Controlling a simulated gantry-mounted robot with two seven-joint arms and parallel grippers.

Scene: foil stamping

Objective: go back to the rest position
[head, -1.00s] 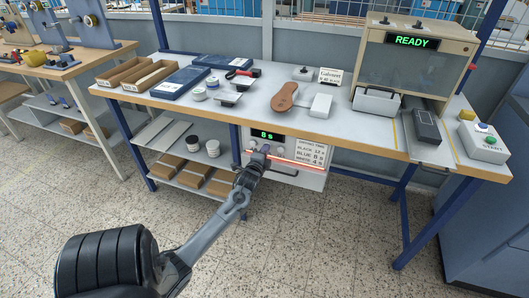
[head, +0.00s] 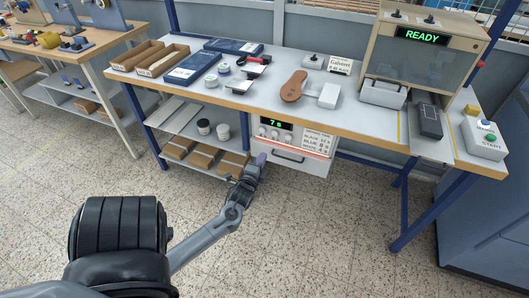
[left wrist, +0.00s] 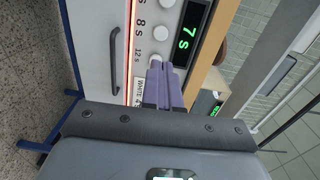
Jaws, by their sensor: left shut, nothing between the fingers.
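In the left wrist view the purple-grey fingers (left wrist: 167,82) lie together in front of the control panel. The timer display (head: 275,124) reads "7 s", also in the left wrist view (left wrist: 188,30). My right gripper does not show in either view.
The workbench (head: 345,134) holds a brown sole-shaped piece (head: 294,86), a white block (head: 329,95), the stamping machine (head: 428,50) reading READY, and a START box (head: 484,138). The floor (head: 310,235) in front is clear.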

